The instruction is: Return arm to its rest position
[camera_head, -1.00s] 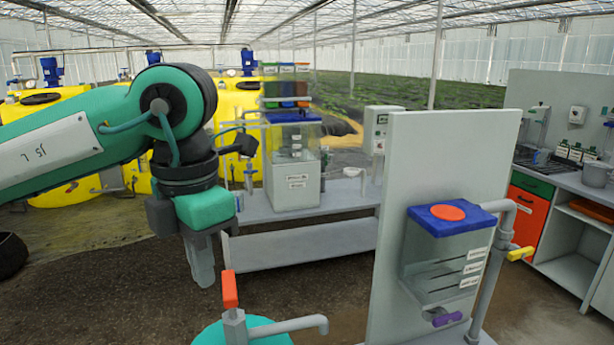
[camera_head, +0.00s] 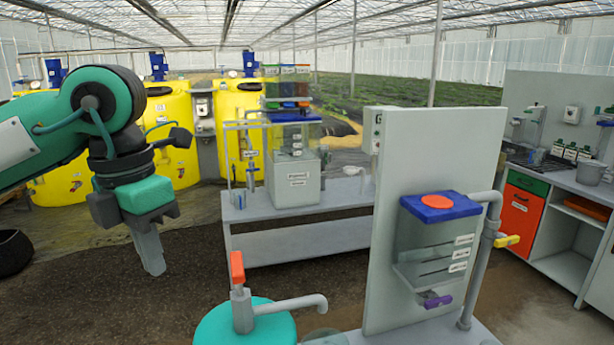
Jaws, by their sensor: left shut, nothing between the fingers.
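My left arm comes in from the left in green and black. Its left gripper (camera_head: 153,262) points down, shut and empty, over the dark soil floor. It is apart from everything around it. It hangs left of the teal drum (camera_head: 246,328), which carries a grey tap with an orange handle (camera_head: 237,268). My right gripper is not in view.
A grey panel (camera_head: 440,130) holds a clear tank with a blue lid (camera_head: 440,207) and a pipe with a yellow valve handle (camera_head: 507,240). A grey bench (camera_head: 300,244) and yellow tanks (camera_head: 240,130) stand behind. A black round container (camera_head: 12,252) is at far left.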

